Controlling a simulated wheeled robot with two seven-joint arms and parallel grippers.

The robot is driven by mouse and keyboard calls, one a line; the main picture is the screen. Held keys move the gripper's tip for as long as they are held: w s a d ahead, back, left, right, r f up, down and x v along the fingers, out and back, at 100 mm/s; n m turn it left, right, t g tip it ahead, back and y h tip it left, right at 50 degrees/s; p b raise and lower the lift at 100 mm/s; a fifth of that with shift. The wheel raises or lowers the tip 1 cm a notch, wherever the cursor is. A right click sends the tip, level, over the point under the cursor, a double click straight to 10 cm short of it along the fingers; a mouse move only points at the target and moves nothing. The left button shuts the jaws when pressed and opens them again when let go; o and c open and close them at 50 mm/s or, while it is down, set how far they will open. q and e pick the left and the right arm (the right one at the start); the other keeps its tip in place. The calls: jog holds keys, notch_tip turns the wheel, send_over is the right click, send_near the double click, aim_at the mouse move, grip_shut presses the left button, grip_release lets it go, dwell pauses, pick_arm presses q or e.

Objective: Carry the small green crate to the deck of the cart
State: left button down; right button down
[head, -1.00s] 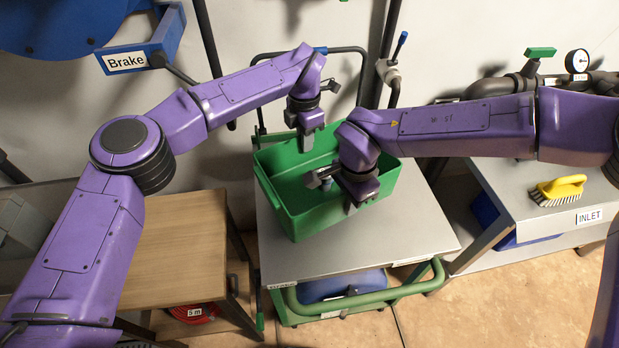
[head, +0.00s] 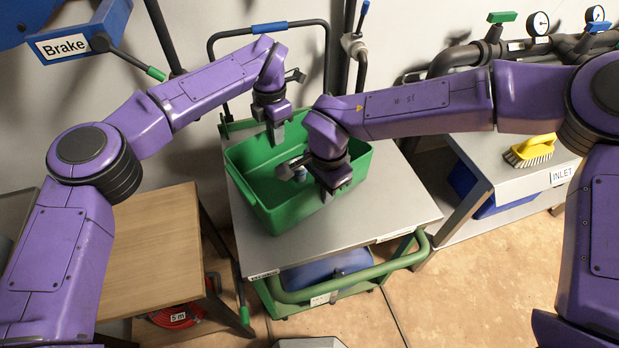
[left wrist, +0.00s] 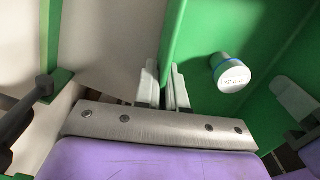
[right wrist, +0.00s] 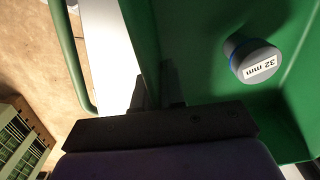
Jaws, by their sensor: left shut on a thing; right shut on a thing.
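The small green crate (head: 290,215) is over the grey deck (head: 375,219) of the green-framed cart, level; I cannot tell whether its base touches the deck. My left gripper (head: 277,136) is shut on the crate's far-left wall, which also shows between its fingers in the left wrist view (left wrist: 178,45). My right gripper (head: 328,192) is shut on the near-right wall, seen in the right wrist view (right wrist: 150,45). A grey fitting marked 32 mm (right wrist: 254,60) stands inside the crate; in the head view my right gripper partly hides it.
A wooden-topped table (head: 150,245) stands left of the cart. At right is a grey bench (head: 490,160) with a yellow brush (head: 530,150) and an INLET label. Pipes and gauges (head: 537,24) line the wall. The deck is clear right of the crate.

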pick_arm(q)
jog(key=shift+f+b, duration=0.35)
jog(key=shift+f, duration=0.4)
pick_arm(e)
jog(key=shift+w+f, duration=0.1)
jog(key=shift+f, duration=0.6)
pick_arm(q)
jog(key=c, duration=1.2)
grip_release()
jog(key=shift+r+p, duration=0.35)
pick_arm(e)
jog(key=c, duration=1.2)
grip_release()
jog(key=shift+r, duration=0.35)
pick_arm(q)
jog(key=shift+s, duration=0.1)
notch_tip(320, 180, up, 12)
jog(key=shift+d+f, duration=0.1)
pick_arm(e)
jog(key=shift+r, duration=0.15)
notch_tip(320, 180, up, 12)
jog(key=shift+f, duration=0.15)
